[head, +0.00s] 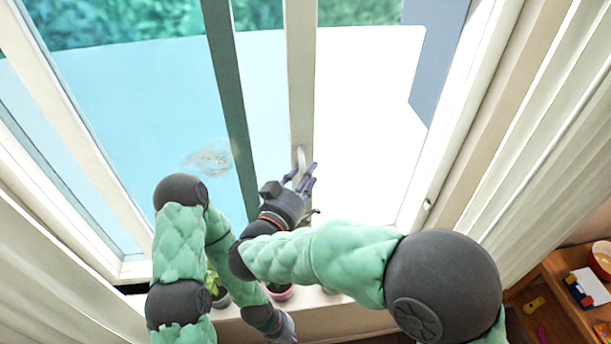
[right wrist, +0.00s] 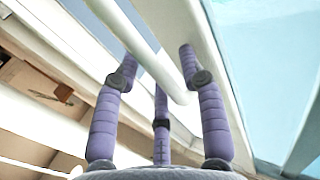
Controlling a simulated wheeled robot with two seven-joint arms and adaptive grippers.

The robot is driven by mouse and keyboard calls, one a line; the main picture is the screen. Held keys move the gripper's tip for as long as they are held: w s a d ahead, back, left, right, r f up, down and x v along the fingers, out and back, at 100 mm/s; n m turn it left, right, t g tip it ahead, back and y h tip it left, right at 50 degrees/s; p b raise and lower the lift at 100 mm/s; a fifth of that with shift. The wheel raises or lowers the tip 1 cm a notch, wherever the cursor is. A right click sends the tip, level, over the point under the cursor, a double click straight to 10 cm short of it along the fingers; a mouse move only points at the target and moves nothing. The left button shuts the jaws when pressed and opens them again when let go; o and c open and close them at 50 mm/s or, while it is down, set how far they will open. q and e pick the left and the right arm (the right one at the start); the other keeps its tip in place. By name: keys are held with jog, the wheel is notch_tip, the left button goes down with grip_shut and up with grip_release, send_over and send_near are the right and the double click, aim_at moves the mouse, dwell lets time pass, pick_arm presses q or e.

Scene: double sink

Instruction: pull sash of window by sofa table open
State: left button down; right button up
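The window sash's pale upright stile (head: 301,80) stands in the middle of the head view. Blue-tinted glass lies to its left; the area to its right is untinted and looks like an open gap. A slim white handle bar (head: 300,158) is on the stile's lower part. My right gripper (head: 303,178) is at this handle. In the right wrist view, the handle bar (right wrist: 140,45) runs between the spread purple fingers (right wrist: 160,95), with gaps visible at the sides. My left gripper (head: 286,328) is low at the sill, partly cut off by the frame, its fingers unclear.
Potted plants, one in a pink pot (head: 281,292), stand on the sill (head: 335,312) near my arms. Pale curtains hang at the left (head: 50,280) and right (head: 545,130). A wooden shelf unit (head: 555,285) with toys and a bowl (head: 601,258) stands at lower right.

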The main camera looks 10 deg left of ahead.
aim_at(305, 142)
notch_tip(305, 142, up, 10)
jog(key=shift+f, duration=0.25)
jog(key=shift+w+r, duration=0.1)
jog(key=shift+r, duration=0.15)
dwell(0.4)
dwell(0.3)
